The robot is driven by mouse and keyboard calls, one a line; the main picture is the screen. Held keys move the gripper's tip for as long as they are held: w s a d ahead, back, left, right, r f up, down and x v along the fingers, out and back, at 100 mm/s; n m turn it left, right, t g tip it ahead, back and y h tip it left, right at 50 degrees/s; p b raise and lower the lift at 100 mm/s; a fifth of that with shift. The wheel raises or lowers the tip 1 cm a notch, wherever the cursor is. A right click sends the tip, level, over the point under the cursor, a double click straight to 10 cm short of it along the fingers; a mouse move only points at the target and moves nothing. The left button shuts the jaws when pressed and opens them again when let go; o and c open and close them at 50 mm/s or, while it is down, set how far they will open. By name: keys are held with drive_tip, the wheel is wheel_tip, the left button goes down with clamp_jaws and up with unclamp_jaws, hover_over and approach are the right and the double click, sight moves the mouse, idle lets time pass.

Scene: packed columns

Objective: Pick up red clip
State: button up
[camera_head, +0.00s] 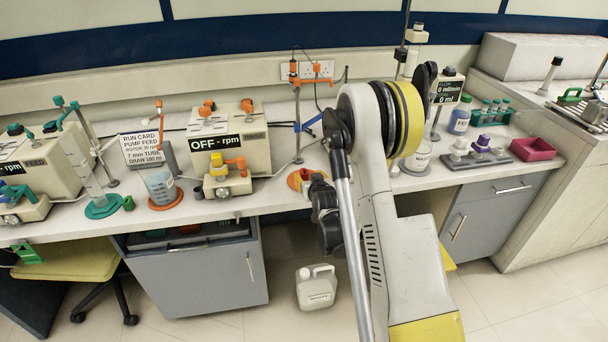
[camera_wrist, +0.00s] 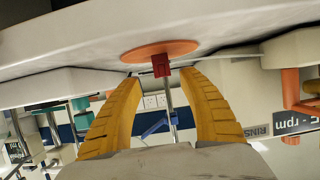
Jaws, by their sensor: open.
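The red clip (camera_wrist: 160,65) shows in the wrist view as a small red block in front of the orange disc base (camera_wrist: 160,50) of a rod stand. That view is upside down, with the bench top above. My gripper (camera_wrist: 159,78) is open, its two yellow fingers spread to either side of the clip's position and pointing towards it. Nothing is held between them, and I cannot tell the remaining distance. In the head view my arm reaches to the bench edge by the same orange base (camera_head: 293,180), and the clip cannot be made out surely there.
The stand's metal rod (camera_wrist: 170,100) rises behind the clip, with a blue clamp (camera_wrist: 155,128) on it. An orange-topped pump (camera_head: 222,140) and a beaker (camera_head: 158,185) stand to the left. A white pot (camera_head: 416,158) stands to the right. A white jug (camera_head: 316,287) is on the floor.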

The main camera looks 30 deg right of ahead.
sight(304, 176)
drive_tip(key=b+x, duration=0.1)
drive_tip(key=x, duration=0.1)
drive_tip(key=b+x, duration=0.1)
drive_tip(key=x, duration=0.1)
drive_tip(key=shift+w+a, duration=0.1)
drive_tip(key=shift+a, duration=0.1)
drive_tip(key=shift+w+d, duration=0.1)
drive_tip(key=shift+w, duration=0.25)
drive_tip(key=shift+c, duration=0.2)
drive_tip(key=c, duration=0.9)
